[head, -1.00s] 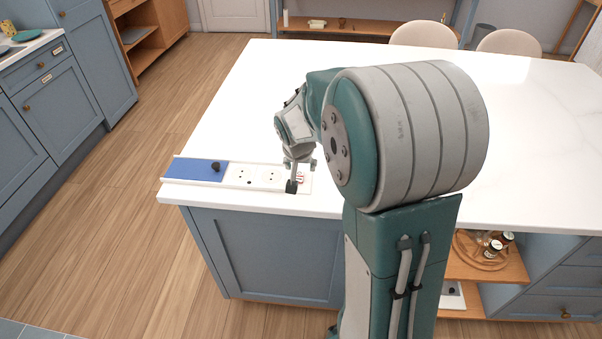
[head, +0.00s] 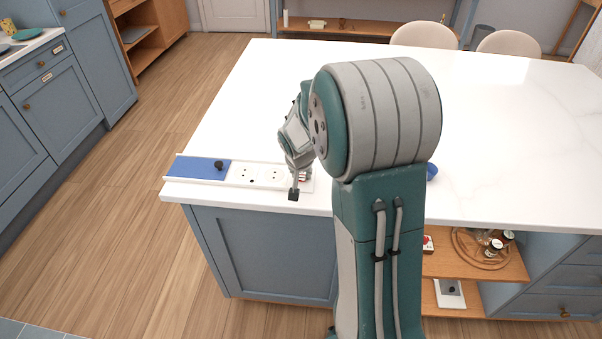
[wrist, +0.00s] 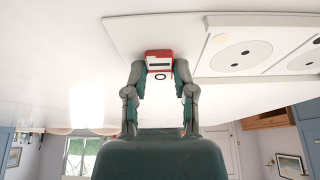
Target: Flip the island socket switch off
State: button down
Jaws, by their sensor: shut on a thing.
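The island socket strip (head: 234,184) lies along the front left edge of the white island top. It has round sockets and, at its right end, a small red-framed switch (wrist: 159,56), partly hidden by my gripper in the head view. My gripper (head: 294,192) is at that end of the strip. In the wrist view my gripper's two fingers (wrist: 159,75) stand on either side of the red switch and are shut on it. A mark like a ring shows on the switch face. I cannot tell which way the switch is set.
A small blue thing (head: 432,171) sits on the island beside my arm. The island top (head: 500,120) is otherwise largely clear. Jars (head: 494,246) stand on a shelf below.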

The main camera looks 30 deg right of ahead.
jog(key=shift+g, duration=0.3)
jog(key=shift+w+d+g+y, duration=0.1)
jog(key=shift+w+g+y, duration=0.05)
jog(key=shift+g+y, duration=0.45)
jog(key=shift+w+d+g+y, duration=0.1)
jog(key=shift+g+y, duration=0.4)
jog(key=shift+g, duration=0.2)
jog(key=shift+c, duration=2.2)
grip_release()
jog(key=shift+a, duration=0.1)
jog(key=shift+r, duration=0.15)
